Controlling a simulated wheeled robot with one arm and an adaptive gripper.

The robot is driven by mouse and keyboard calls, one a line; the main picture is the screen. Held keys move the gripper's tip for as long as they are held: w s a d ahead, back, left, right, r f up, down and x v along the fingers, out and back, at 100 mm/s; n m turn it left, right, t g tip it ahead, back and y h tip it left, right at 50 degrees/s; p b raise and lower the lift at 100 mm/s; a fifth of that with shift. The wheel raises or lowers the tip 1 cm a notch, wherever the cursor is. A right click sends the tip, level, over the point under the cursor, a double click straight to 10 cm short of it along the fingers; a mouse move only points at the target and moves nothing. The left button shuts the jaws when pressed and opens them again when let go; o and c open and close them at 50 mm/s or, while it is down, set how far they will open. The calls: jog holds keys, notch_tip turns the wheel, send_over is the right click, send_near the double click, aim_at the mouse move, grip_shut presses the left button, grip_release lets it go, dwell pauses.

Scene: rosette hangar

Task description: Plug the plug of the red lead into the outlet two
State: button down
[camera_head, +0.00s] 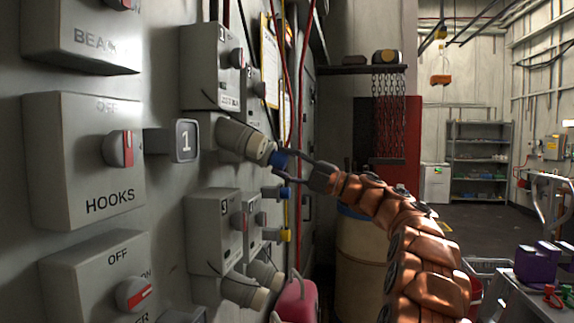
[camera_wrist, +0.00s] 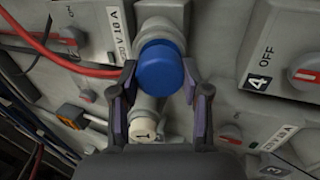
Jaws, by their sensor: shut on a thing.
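My gripper (camera_head: 284,165) is shut on a blue round plug (camera_wrist: 161,66), seen between the fingers (camera_wrist: 160,102) in the wrist view. In the head view the blue plug (camera_head: 278,159) is in line with a grey socket cylinder (camera_head: 240,138) on the wall; I cannot tell whether it is seated. A red lead (camera_wrist: 62,60) runs from the upper left to beside the left finger; its join to the plug is hidden. It seems to hang as a red line in the head view (camera_head: 302,75). Which socket is outlet two is not readable.
Another blue piece (camera_head: 272,192) and a yellow one (camera_head: 276,235) stick out below. A barrel (camera_head: 360,255) stands behind my arm. A cart (camera_head: 540,285) is at right.

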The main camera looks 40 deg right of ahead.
jog(key=shift+w+a+r, duration=0.1)
jog(key=shift+w+a, duration=0.05)
jog(key=shift+c, duration=2.3)
grip_release()
jog(key=v, duration=1.2)
